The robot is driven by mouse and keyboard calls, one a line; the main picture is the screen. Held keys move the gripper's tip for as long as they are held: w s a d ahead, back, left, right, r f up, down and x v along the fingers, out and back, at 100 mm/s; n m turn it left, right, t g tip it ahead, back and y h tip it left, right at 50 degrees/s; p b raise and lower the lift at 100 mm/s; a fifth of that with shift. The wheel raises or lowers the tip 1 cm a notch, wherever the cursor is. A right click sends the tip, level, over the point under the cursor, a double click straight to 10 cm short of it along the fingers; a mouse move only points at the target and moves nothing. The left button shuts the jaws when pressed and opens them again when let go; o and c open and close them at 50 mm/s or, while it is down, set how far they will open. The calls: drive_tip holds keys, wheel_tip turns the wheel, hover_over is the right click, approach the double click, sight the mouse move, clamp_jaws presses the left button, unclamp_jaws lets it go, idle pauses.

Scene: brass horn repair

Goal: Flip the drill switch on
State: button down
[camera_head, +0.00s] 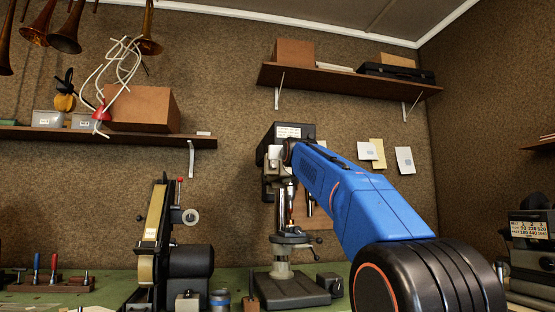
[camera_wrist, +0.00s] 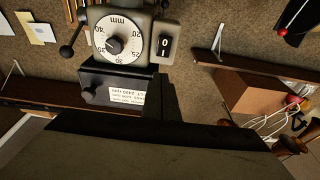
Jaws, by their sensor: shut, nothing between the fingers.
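The drill press (camera_head: 283,286) stands on the green bench in the head view, with its upper part partly covered by my blue arm. In the wrist view, which is upside down, I see its white depth dial (camera_wrist: 119,35) and, beside it, the black drill switch (camera_wrist: 164,46), marked 0 and I. I cannot tell which way the switch is set. My gripper (camera_wrist: 164,82) is shut and empty, its dark fingertips just below the switch in that picture. I cannot tell whether they touch the drill.
A belt sander (camera_head: 155,235) stands left of the drill on the bench. A shelf (camera_head: 345,82) with boxes is above, and another shelf (camera_head: 105,135) holds a brown box (camera_head: 145,108) at left. A machine (camera_head: 530,245) stands at right.

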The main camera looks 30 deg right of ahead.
drive_tip(key=s+a+r, duration=0.1)
drive_tip(key=s, duration=0.5)
drive_tip(key=shift+s+a+r, duration=0.2)
drive_tip(key=shift+a, duration=0.2)
drive_tip(key=s+a+f+n+g+y, duration=0.15)
drive_tip(key=s+a+f, duration=0.3)
drive_tip(key=f, duration=0.75)
drive_tip(key=s+a+f+g+y, duration=0.1)
drive_tip(key=s+a+f+g, duration=0.3)
drive_tip(key=f, duration=0.8)
drive_tip(key=s+a+f+g+y, duration=0.2)
drive_tip(key=s+a+f, duration=0.3)
drive_tip(key=f, duration=0.6)
drive_tip(key=s+a+f+n+g, duration=0.1)
drive_tip(key=s+a+f+g, duration=0.1)
drive_tip(key=s+f, duration=1.2)
drive_tip(key=s+a+f+g+y, duration=0.1)
drive_tip(key=s+a+f+g, duration=0.2)
drive_tip(key=s+f, duration=1.1)
wheel_tip(320, 180, down, 8)
drive_tip(key=shift+a+f+n+g, duration=0.2)
drive_tip(key=shift+n+g, duration=0.15)
drive_tip(key=shift+g, duration=0.7)
drive_tip(key=c, duration=2.5)
unclamp_jaws()
drive_tip(key=shift+r, duration=0.1)
